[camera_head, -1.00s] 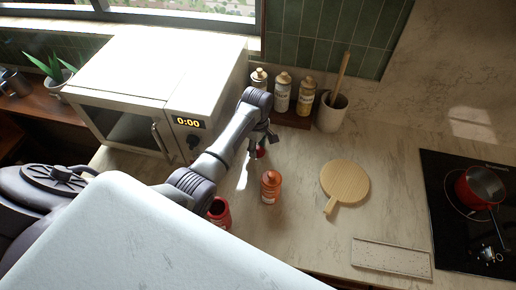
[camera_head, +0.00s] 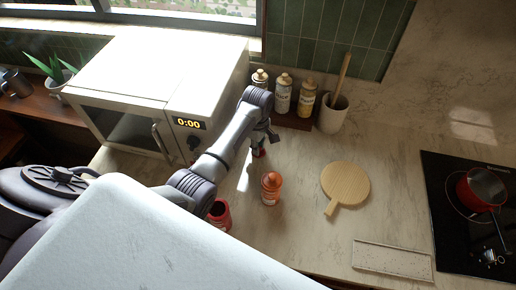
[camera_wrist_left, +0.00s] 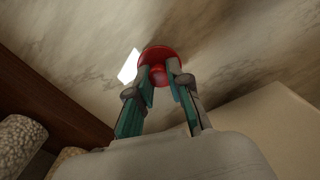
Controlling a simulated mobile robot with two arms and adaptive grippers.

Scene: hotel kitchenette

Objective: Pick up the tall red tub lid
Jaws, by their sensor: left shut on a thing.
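The red lid (camera_wrist_left: 155,52) is round, with a knob that my left gripper (camera_wrist_left: 160,78) is shut on in the left wrist view. In the head view the lid (camera_head: 259,153) shows as a small red patch below my left gripper (camera_head: 262,142), mostly hidden by the fingers. I cannot tell whether it touches the counter. An open red tub (camera_head: 220,215) with a dark inside stands nearer, partly hidden by my arm. My right gripper is not in view.
An orange-red lidded container (camera_head: 271,189) stands between the open tub and a round wooden board (camera_head: 345,183). The microwave (camera_head: 150,85) is left of the gripper. Several bottles and a utensil crock (camera_head: 332,115) stand behind. A cooktop (camera_head: 465,220) is at right.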

